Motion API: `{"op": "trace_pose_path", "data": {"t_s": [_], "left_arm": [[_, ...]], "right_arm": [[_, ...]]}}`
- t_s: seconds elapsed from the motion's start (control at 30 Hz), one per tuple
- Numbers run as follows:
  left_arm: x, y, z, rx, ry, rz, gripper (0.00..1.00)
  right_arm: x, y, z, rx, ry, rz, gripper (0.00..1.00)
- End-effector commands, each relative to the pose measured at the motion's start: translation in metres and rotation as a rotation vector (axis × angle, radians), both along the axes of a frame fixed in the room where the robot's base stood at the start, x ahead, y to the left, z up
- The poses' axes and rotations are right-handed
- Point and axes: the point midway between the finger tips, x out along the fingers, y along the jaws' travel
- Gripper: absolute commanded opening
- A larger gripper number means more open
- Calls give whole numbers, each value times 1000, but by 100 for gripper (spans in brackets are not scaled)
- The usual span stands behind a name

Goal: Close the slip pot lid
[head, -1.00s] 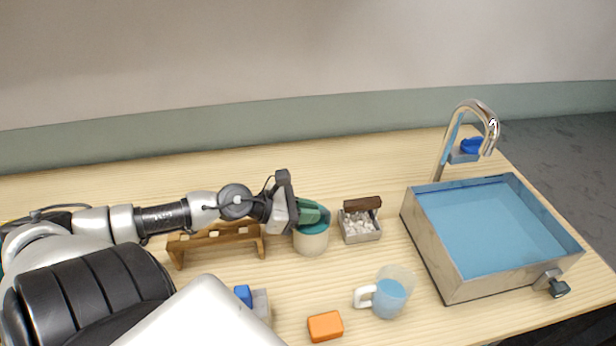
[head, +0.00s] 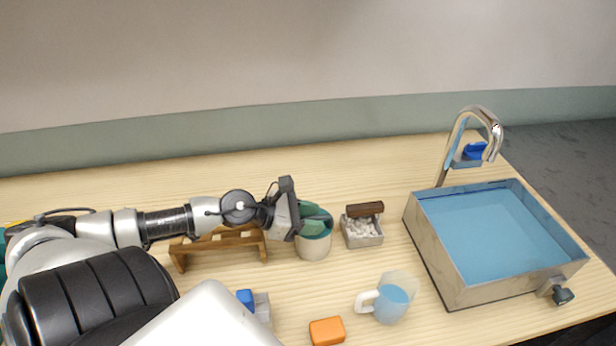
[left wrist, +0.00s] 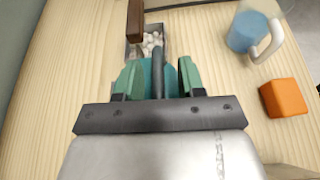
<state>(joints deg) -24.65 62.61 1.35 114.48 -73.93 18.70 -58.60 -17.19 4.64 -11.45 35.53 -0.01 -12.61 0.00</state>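The slip pot (head: 314,247) is a cream cylinder with a teal inside or top, standing right of the wooden rack. Its dark teal lid (head: 317,213) shows tilted up over the pot, not flat on it. My left gripper (head: 299,220) reaches in from the left at the pot's rim; the lid partly hides its fingers. In the left wrist view, the green fingers of the left gripper (left wrist: 158,66) stand apart, with a dark narrow bar between them and teal behind. I cannot tell whether the bar is the lid seen edge-on. My right gripper is not in view.
A small tray of white pieces with a brown block (head: 365,209) stands right of the pot. A mug with blue contents (head: 390,300), an orange block (head: 327,331) and a wooden rack (head: 225,240) are near. A blue basin (head: 490,235) is at the right.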

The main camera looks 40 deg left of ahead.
Motion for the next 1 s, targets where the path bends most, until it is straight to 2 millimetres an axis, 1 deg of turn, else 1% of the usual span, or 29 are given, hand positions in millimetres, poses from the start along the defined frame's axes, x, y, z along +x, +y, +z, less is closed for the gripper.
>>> {"op": "trace_pose_path", "data": {"t_s": [0.17, 0.27, 0.47, 0.8, 1.0], "left_arm": [[-5, 3, 1, -1, 1, 1, 39], [-11, 8, 3, -1, 3, 3, 39], [-29, 21, 14, -4, 3, 3, 39], [-65, 48, 32, -2, 1, 3, 39], [-77, 58, 39, -2, 2, 1, 39]], "right_arm": [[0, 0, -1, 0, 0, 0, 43], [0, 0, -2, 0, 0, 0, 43], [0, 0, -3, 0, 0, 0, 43], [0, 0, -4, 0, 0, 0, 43], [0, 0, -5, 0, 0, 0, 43]]}}
